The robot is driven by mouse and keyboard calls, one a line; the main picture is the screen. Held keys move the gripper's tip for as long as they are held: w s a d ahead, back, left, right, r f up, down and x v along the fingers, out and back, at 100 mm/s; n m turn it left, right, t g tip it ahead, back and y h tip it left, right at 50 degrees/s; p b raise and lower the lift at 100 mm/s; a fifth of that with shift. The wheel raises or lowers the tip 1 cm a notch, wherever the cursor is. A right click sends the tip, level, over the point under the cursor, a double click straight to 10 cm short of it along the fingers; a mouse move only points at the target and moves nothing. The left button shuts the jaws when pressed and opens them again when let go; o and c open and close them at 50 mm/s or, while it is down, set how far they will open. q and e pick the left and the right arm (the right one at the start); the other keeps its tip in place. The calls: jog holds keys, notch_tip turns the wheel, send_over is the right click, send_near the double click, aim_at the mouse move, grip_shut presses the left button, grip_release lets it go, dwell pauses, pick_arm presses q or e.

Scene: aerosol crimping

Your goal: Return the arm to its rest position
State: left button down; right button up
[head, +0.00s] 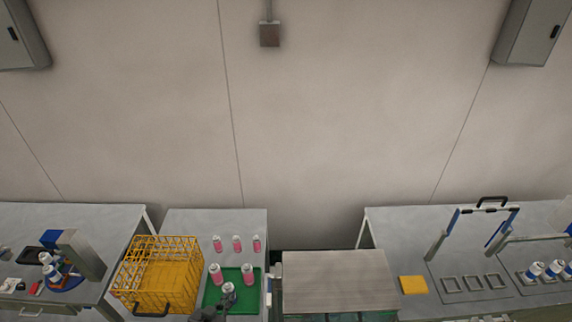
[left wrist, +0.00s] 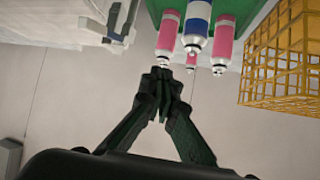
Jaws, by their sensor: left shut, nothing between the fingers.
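My left gripper (head: 223,306) is low in the head view, at the front of the green tray (head: 259,297). In the left wrist view its fingers (left wrist: 162,74) are closed together with nothing between them. A can with a white top (head: 229,289) stands on the tray just beyond the gripper; in the left wrist view a blue-banded can (left wrist: 197,27) appears between two pink cans, past the fingertips. The gap between fingers and cans is hard to judge. My right gripper is not in view.
Pink cans (head: 215,273) stand on the tray, and more pink cans (head: 236,243) stand behind it. A yellow wire crate (head: 125,274) is left of the tray. A grey-topped box (head: 340,271) is to the right. Blue-banded cans (head: 535,269) stand far right.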

pick_arm(q)
jog(key=s+a+f+n+g+y, duration=0.2)
jog(key=s+a+f+g, duration=0.2)
jog(key=s+a, duration=0.55)
jog(key=s+a+f+n+g+y, duration=0.1)
jog(key=s+a+f+g+y, duration=0.15)
jog(key=s+a+f, duration=0.65)
jog(key=s+d+f+g+b, duration=0.1)
jog(key=f+b, duration=0.2)
jog(key=f, duration=0.8)
jog(key=s+d+f+h+b, duration=0.1)
jog(key=f+b, duration=0.1)
jog(key=f, duration=0.8)
jog(key=s+d+f+g+b, duration=0.1)
jog(key=s+f+b, duration=0.15)
jog(key=f, duration=0.85)
jog(key=s+f+b, duration=0.3)
jog(key=s+f, duration=0.6)
jog(key=f, duration=0.4)
jog(key=s+f+g+b, duration=0.1)
jog(key=s+f+b, duration=0.3)
jog(key=s+f, duration=0.6)
notch_tip(320, 180, down, 3)
jog(key=shift+s+d+r+m, duration=0.1)
jog(key=shift+s+d+m, duration=0.1)
jog(key=shift+m, duration=0.2)
